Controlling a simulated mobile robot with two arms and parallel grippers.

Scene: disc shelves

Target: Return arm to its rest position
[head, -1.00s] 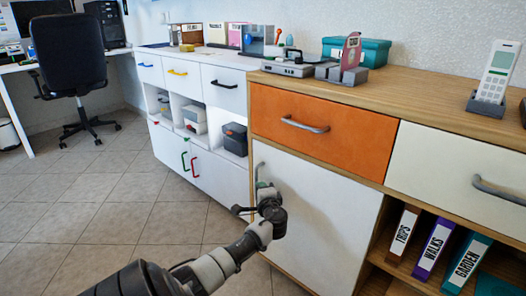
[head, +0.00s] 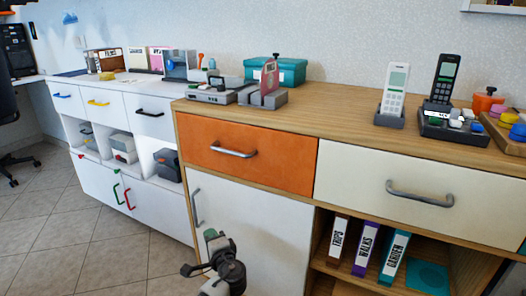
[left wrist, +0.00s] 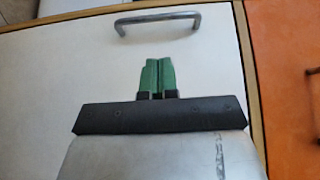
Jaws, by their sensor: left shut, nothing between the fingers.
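My left gripper (head: 211,236) is in front of the white cabinet door (head: 262,236), below and right of its grey handle (head: 196,207). In the left wrist view its green fingers (left wrist: 157,76) are pressed together with nothing between them. The door handle (left wrist: 157,22) shows beyond the fingertips, apart from them. The door is closed. My right gripper is not in view.
A wooden sideboard has an orange drawer (head: 243,153), a cream drawer (head: 420,192) and an open shelf with binders (head: 364,248). Phones, a teal box (head: 276,70) and a disc holder (head: 268,87) stand on top.

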